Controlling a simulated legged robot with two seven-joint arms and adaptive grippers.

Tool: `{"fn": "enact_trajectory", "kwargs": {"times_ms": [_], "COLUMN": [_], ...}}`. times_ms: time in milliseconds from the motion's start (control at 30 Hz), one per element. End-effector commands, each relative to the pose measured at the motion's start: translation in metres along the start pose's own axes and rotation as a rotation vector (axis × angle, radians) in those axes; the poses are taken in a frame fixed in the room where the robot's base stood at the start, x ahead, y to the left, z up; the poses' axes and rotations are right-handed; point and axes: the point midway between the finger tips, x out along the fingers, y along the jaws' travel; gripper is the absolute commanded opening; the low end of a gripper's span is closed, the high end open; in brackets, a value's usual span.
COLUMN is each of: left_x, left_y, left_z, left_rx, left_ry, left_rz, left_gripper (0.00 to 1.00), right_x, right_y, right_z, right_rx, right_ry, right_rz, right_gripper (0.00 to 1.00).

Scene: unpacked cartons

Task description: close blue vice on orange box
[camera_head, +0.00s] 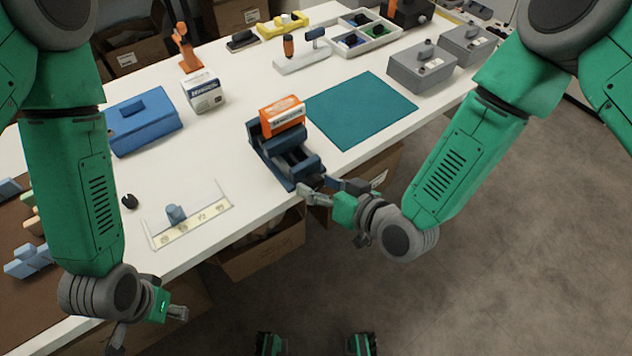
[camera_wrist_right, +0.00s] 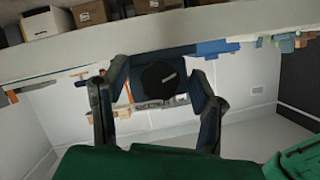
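The blue vice (camera_head: 272,155) stands near the front edge of the white table. An orange and white box (camera_head: 283,114) sits upright at its far end, by the jaws; whether both jaws touch it is hidden. My right gripper (camera_head: 327,190) is at the vice's near end, beyond the table edge. In the right wrist view, the open fingers of this gripper (camera_wrist_right: 157,112) stand on either side of the vice's round black knob (camera_wrist_right: 160,80), with gaps visible. My left gripper (camera_head: 150,325) is open and empty, low in front of the table.
A teal mat (camera_head: 360,108) lies right of the vice. A blue toolbox (camera_head: 144,122), a white box (camera_head: 204,93) and a ruler-like strip (camera_head: 192,224) lie left. Grey boxes (camera_head: 422,67) stand at the right. An open carton (camera_head: 262,250) is under the table edge.

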Motion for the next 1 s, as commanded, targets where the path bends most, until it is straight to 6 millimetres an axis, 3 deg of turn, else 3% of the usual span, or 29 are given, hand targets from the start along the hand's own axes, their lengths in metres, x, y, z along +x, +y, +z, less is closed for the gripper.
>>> {"fn": "enact_trajectory", "kwargs": {"times_ms": [267, 733, 1000], "left_x": [-0.001, -0.001, -0.001], "left_y": [0.000, 0.001, 0.000], "left_z": [0.002, 0.002, 0.002], "left_rx": [0.000, 0.000, 0.000], "left_ry": [0.002, 0.003, 0.003], "left_rz": [0.000, -0.001, 0.000], "left_gripper": [0.40, 0.40, 0.40], "right_x": [-0.003, -0.094, -0.119], "right_y": [-0.001, 0.002, 0.002], "right_z": [-0.001, 0.000, 0.001], "right_rx": [-0.002, 0.001, 0.000], "right_ry": [-0.001, 0.000, 0.001], "right_rz": [0.001, 0.002, 0.002], "right_gripper": [0.52, 0.52, 0.52]}}
